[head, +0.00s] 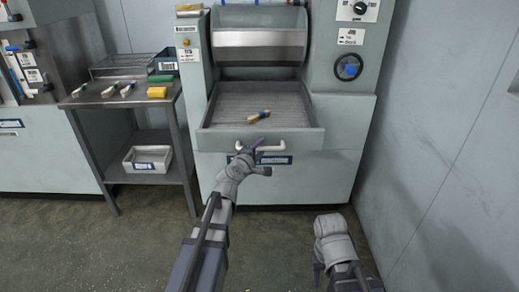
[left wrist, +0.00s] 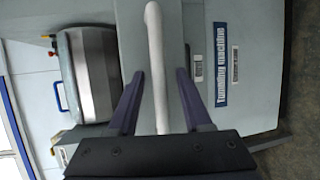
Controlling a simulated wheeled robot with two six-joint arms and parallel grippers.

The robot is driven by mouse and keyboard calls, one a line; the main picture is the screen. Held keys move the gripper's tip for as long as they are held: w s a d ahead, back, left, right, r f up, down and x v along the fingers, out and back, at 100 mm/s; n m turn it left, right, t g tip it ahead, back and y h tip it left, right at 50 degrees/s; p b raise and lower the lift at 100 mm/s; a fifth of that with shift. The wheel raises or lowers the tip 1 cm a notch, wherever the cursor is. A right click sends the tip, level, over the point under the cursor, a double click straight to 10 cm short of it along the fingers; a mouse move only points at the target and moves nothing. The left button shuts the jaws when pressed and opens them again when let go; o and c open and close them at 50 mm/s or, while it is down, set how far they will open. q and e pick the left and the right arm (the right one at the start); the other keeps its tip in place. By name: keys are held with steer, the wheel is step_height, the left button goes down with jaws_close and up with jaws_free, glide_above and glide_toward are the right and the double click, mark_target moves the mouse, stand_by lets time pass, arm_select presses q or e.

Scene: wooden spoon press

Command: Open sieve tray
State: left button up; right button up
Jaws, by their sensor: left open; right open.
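The sieve tray (head: 215,134) juts from the front of the grey machine, with a mesh floor and a brush (head: 259,116) lying in it. Its white handle (head: 278,148) is on the tray's front wall; in the left wrist view the handle (left wrist: 155,30) runs between my finger pads. My left gripper (head: 263,157) is at the handle, its fingers open on either side of the bar with gaps visible; they also show in the left wrist view (left wrist: 160,75). My right gripper (head: 318,270) hangs low at right, apart from the machine; its fingers are partly hidden.
A metal side table (head: 85,99) at left holds several brushes, a yellow sponge (head: 157,92) and a wire rack (head: 125,61). A white bin (head: 148,158) sits on its lower shelf. A wall (head: 430,120) bounds the right. The floor before the machine is clear.

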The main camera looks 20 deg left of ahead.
arm_select(q)
steer(key=d+p+v, duration=0.1)
steer(key=v, duration=0.6)
steer(key=shift+s+a, duration=0.4)
steer(key=shift+a, duration=0.1)
steer(key=s+d+f+m+g+h, duration=0.2)
steer(key=s+d+f+m+g, duration=0.3)
steer(key=d, duration=0.3)
steer(key=s+d+f+m+g+h, duration=0.2)
steer(key=d+f+m, duration=0.35)
steer(key=d, duration=0.25)
steer(key=s+f+m+g+y, duration=0.4)
steer(key=s+m, duration=0.2)
steer(key=s, duration=0.3)
steer(key=s+f+m+g+y, duration=0.3)
steer(key=s+m+g, duration=0.2)
steer(key=s, duration=0.3)
step_height(320, 180, up, 30)
steer(key=p, duration=3)
steer(key=shift+d, duration=0.3)
